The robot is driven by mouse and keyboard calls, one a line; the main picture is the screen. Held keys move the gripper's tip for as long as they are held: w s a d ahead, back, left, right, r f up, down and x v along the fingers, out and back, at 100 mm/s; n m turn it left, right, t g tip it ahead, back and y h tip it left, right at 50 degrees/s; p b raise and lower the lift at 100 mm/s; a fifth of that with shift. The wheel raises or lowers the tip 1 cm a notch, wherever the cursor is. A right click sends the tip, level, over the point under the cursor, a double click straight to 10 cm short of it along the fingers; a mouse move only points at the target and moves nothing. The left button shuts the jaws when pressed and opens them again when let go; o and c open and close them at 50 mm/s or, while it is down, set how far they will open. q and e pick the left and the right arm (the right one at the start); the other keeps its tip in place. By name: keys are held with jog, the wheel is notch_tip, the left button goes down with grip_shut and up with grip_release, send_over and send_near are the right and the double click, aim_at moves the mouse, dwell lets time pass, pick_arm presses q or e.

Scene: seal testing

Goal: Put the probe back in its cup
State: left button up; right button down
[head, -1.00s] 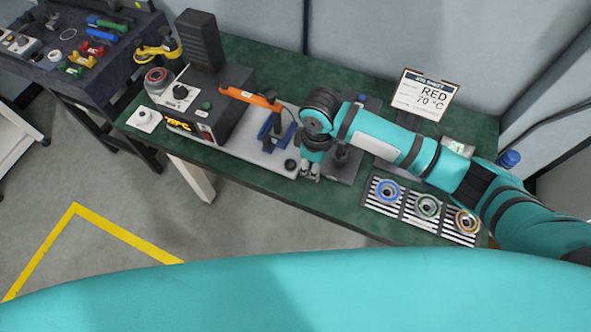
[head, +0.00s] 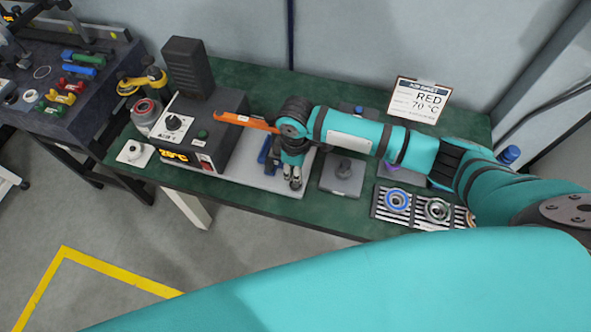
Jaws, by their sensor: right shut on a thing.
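My right gripper (head: 291,181) points down over the front right end of the pale base plate (head: 247,182). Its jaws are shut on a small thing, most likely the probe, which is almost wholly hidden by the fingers. The small black cup seen earlier at this end of the plate is now hidden at the gripper, so I cannot tell whether the probe is in it. A blue stand (head: 265,153) is just left of the gripper. My left gripper is out of view.
A black heater unit (head: 205,155) with an orange bar (head: 245,122) stands to the left. A grey block with a knob (head: 343,176) is close on the right. A sign (head: 419,99) stands behind.

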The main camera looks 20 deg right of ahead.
jog(key=shift+f, duration=0.25)
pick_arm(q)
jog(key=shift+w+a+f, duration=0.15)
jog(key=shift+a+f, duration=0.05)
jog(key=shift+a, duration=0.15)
pick_arm(e)
jog(key=shift+r, duration=0.1)
pick_arm(q)
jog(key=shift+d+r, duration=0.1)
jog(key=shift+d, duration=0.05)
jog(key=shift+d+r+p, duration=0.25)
jog(key=shift+p, duration=0.1)
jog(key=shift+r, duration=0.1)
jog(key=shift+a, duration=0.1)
pick_arm(e)
jog(key=shift+f+b, duration=0.4)
jog(key=shift+f, duration=0.65)
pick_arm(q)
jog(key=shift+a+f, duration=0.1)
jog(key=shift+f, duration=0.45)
pick_arm(e)
jog(key=shift+f, duration=0.15)
jog(key=shift+f, duration=0.6)
